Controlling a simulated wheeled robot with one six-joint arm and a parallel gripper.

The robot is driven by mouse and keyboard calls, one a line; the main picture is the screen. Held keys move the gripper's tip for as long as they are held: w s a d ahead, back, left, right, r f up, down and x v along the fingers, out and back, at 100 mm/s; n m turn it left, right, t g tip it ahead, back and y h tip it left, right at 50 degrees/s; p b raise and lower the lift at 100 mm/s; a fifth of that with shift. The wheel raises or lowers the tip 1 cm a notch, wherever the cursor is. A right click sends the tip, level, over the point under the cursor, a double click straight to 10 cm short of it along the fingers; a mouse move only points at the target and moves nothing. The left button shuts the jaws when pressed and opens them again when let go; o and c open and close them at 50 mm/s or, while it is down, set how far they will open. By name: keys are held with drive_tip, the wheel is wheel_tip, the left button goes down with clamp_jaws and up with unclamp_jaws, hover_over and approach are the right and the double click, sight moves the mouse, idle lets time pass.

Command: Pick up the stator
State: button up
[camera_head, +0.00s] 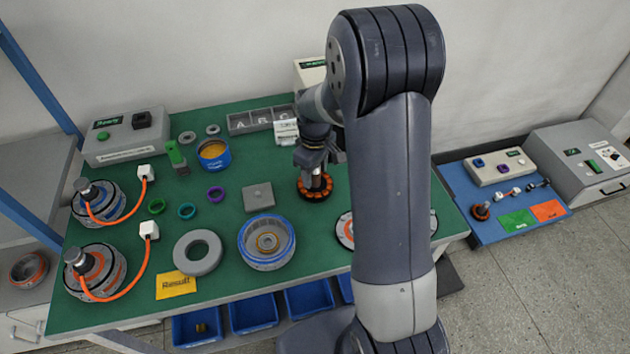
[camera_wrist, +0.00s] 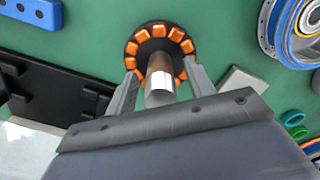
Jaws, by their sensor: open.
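The stator (camera_head: 315,187) is a black ring with orange coils and stands on the green table, right of the grey square block. In the wrist view the stator (camera_wrist: 142,50) lies just beyond the fingertips, with a silver shaft (camera_wrist: 159,82) rising from its middle toward the camera. My gripper (camera_wrist: 153,80) is open, with one finger on each side of the shaft. In the head view my gripper (camera_head: 314,168) is directly above the stator and hides part of it. I cannot tell whether the fingers touch it.
A blue-rimmed hub (camera_head: 267,241) and a grey ring (camera_head: 197,252) lie left of and in front of the stator. A grey square block (camera_head: 258,197) is close on its left. Another motor part (camera_head: 345,230) is partly hidden by my arm.

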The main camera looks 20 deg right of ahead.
drive_tip(key=shift+f, duration=0.5)
clamp_jaws()
